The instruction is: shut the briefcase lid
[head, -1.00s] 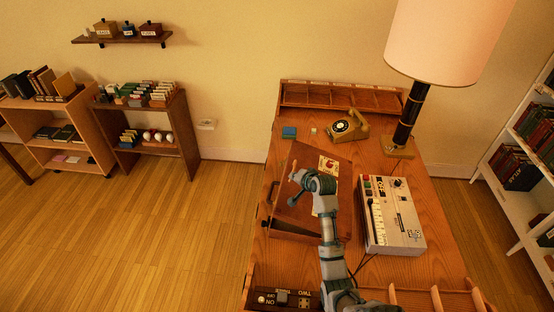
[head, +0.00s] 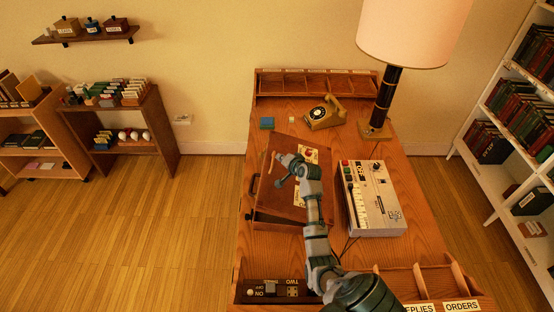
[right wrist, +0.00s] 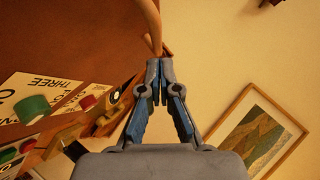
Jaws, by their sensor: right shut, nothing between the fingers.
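The brown briefcase (head: 275,200) lies on the wooden desk, with its handle on the left side and paper stickers on its right part. My left gripper is not in view.
A cream console (head: 372,205) stands right of the briefcase. A tall lamp (head: 385,105) and a golden telephone (head: 325,115) stand behind. A switch panel (head: 265,291) and labelled compartments (head: 430,285) line the near edge. Small blocks (head: 267,123) lie behind the briefcase.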

